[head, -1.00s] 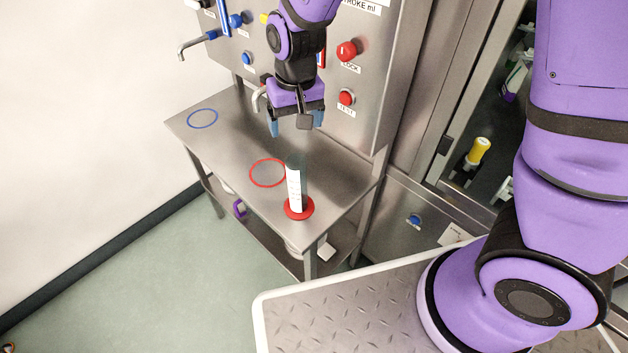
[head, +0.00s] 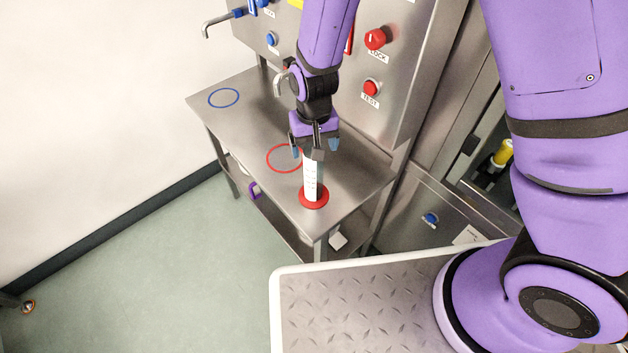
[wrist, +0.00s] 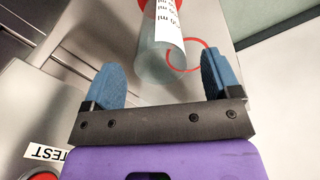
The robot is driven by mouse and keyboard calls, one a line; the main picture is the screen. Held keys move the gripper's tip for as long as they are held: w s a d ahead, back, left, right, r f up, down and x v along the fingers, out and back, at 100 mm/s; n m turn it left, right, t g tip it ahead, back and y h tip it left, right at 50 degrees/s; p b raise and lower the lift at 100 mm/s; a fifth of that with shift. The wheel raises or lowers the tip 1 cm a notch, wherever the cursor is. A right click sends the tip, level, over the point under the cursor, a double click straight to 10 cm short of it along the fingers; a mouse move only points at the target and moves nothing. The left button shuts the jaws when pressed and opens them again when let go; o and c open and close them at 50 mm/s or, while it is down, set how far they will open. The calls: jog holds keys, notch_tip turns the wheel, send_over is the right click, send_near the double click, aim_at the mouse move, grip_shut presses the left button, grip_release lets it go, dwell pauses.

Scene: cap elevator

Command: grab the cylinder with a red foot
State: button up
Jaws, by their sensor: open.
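The cylinder (head: 311,177) stands upright on the metal table near its front corner. It is clear with a white printed label, and its red foot (head: 314,199) rests on the tabletop. My gripper (head: 315,150) is open above the cylinder's top, fingers pointing down, and hides the top in the head view. In the wrist view the cylinder (wrist: 155,60) shows beyond and between the two blue fingertips of my gripper (wrist: 165,78), with clear gaps on both sides. Its red foot shows only partly at the top edge there.
The metal table (head: 255,125) carries a red ring mark (head: 270,166) beside the cylinder and a blue ring mark (head: 224,97) farther back. An upright panel with a red LOCK knob (head: 376,39) and a red TEST button (head: 371,88) stands behind. The table's front edge is close.

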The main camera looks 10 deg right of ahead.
aim_at(314, 175)
jog(key=shift+f, duration=2.2)
jog(key=c, duration=1.3)
